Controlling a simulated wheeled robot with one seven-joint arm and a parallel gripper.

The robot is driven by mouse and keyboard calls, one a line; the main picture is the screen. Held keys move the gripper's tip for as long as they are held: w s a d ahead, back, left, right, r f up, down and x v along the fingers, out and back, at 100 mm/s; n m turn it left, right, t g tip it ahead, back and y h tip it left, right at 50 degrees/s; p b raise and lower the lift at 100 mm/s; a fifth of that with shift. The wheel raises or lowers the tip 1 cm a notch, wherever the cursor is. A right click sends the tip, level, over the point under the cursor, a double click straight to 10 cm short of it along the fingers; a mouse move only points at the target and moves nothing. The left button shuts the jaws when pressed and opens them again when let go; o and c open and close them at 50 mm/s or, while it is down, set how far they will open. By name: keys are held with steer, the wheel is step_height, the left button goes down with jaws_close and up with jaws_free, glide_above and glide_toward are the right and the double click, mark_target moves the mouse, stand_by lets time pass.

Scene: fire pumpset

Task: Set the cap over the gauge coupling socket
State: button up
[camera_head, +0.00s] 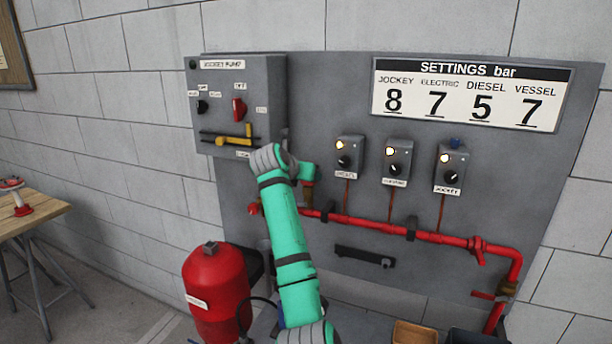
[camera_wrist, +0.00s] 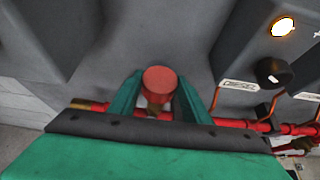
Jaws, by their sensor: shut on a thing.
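My gripper (camera_head: 308,172) is in front of the grey panel, above the left part of the red pipe. In the wrist view its two green fingers (camera_wrist: 158,94) are shut on a round red cap (camera_wrist: 160,79). A brownish piece shows just under the cap between the fingers; I cannot tell whether it is the gauge coupling socket or whether the cap touches it. In the head view the gripper and arm hide most of the cap and the spot beneath it.
The red pipe (camera_head: 340,219) runs along the panel below the gripper. The jockey pump box (camera_head: 225,130) juts out at the left, close to my wrist. Three small switch boxes (camera_head: 397,160) are at the right. A red tank (camera_head: 217,290) stands below left.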

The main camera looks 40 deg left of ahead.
mark_target(310, 187)
steer(key=shift+f, duration=1.95)
stand_by(1.4)
steer(key=o, duration=1.2)
steer(key=v, duration=1.1)
steer(key=shift+w+a, duration=0.1)
